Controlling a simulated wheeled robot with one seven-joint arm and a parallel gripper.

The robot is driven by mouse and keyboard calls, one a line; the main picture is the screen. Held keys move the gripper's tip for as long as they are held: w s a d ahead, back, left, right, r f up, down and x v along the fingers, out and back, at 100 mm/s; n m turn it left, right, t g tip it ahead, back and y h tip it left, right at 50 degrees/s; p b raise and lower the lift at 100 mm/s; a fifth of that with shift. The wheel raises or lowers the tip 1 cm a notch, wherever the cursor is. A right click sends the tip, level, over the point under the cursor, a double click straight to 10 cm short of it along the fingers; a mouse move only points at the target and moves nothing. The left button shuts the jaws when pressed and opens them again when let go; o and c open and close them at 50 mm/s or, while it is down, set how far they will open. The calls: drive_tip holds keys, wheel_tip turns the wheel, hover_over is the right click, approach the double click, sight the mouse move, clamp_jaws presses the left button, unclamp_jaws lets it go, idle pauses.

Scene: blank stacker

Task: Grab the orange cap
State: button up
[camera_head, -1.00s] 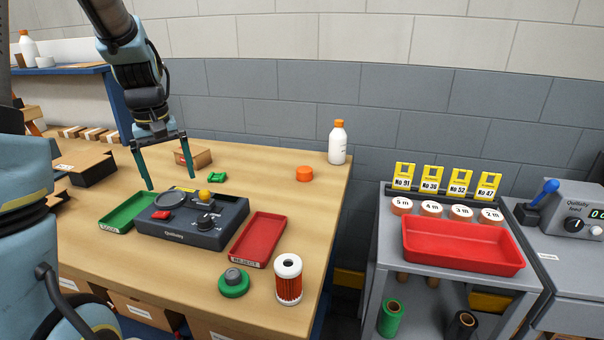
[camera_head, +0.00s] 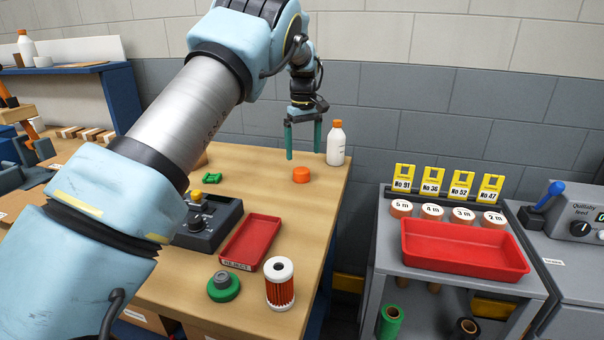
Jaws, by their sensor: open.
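The orange cap (camera_head: 301,175) is a short round lid lying on the wooden table near its right edge, in front of the white bottle. My gripper (camera_head: 303,154) is open, with two green fingers pointing down. In the picture it is just above and behind the cap, with the left fingertip near the cap's upper left. The fingers hold nothing. Their exact height over the table cannot be told.
A white bottle (camera_head: 336,145) with its own orange top stands close right of my gripper. A red reject tray (camera_head: 263,232), a red-and-white filter (camera_head: 280,284) and a green knob (camera_head: 223,286) are nearer. Bare wood surrounds the cap in front.

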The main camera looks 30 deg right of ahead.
sight(301, 169)
drive_tip(key=shift+w+a+f+p, duration=0.15)
drive_tip(key=shift+f+p, duration=0.55)
drive_tip(key=shift+f, duration=1.2)
drive_tip(key=shift+w+f+p, duration=0.15)
drive_tip(key=shift+f+p, duration=0.55)
drive_tip(key=shift+f, duration=1.15)
drive_tip(key=c, duration=1.4)
